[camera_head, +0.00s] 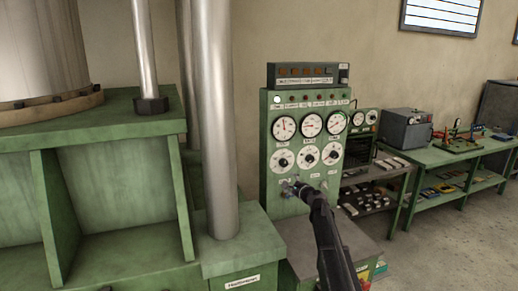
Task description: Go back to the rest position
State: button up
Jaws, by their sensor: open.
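My gripper (289,187) is small and dark in the head view, at the end of my black arm, which reaches up from the bottom of the picture. It is in front of the lower part of a green control panel (272,160) with round white gauges and dials. Its jaws are open, and I see nothing held in them. I cannot tell whether the fingertips touch the panel or a knob on it. My arm hides part of the panel's lower right.
A large green machine (120,215) with metal columns (213,120) fills the left. A grey-topped cabinet (370,240) stands below the panel. Green workbenches (425,158) with tools and a grey box (408,130) line the right wall. Floor (450,250) is clear at lower right.

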jog(key=s+a+f+n+g, duration=0.3)
jog(key=s+f+n+g, duration=0.25)
jog(key=s, duration=0.65)
jog(key=s+a+f+n+g, duration=0.35)
jog(key=s+f+n, duration=0.3)
jog(key=s, duration=0.55)
jog(key=s+d+f+n+g+h, duration=0.2)
jog(key=s+d+n+g+h, duration=0.1)
jog(key=s, duration=0.8)
jog(key=s+d+f+n+g+h, duration=0.3)
jog(key=s+d+h, duration=0.1)
jog(key=s, duration=0.7)
jog(key=shift+s+d, duration=0.15)
jog(key=shift+d, duration=0.35)
